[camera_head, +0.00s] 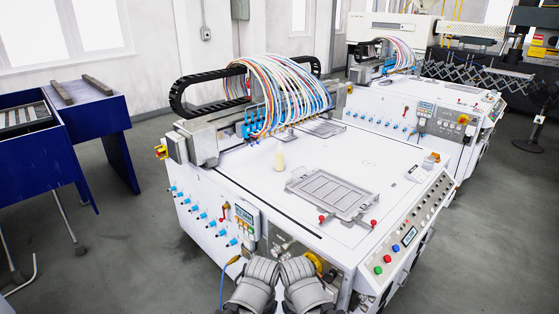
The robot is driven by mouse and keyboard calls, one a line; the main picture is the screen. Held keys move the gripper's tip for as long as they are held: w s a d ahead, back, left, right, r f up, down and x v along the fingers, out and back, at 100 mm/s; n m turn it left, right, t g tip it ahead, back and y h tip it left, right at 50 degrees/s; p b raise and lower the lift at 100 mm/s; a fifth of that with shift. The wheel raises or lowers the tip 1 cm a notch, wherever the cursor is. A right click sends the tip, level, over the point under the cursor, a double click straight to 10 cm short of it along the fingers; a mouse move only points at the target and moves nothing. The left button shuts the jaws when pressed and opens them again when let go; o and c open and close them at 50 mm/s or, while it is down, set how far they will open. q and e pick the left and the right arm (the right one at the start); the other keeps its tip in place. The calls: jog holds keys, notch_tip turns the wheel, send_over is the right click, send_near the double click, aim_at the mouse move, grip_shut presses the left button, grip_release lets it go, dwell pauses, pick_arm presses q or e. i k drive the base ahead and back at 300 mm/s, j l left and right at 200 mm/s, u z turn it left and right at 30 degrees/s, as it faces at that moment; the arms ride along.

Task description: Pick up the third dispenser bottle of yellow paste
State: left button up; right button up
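A control panel (408,236) slopes along the right edge. Blue tables (95,110) stand at left.

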aim_at(280, 153)
jog(key=j+z, duration=0.1)
jog(key=z, duration=0.4)
jog(key=i+j+z, duration=0.1)
jog(key=z, duration=0.35)
jog(key=j+z, duration=0.5)
jog(key=j, duration=0.4)
jog(key=k+j+z, duration=0.1)
jog(key=j+z, duration=0.35)
jog(key=j, duration=0.9)
jog(key=k+j, duration=0.15)
jog(key=j, duration=0.3)
jog(key=j+z, duration=0.1)
jog(key=j, duration=0.35)
jog(key=k+j, duration=0.15)
jog(key=j, duration=0.25)
jog(key=k+j, duration=0.1)
jog(key=j, duration=0.35)
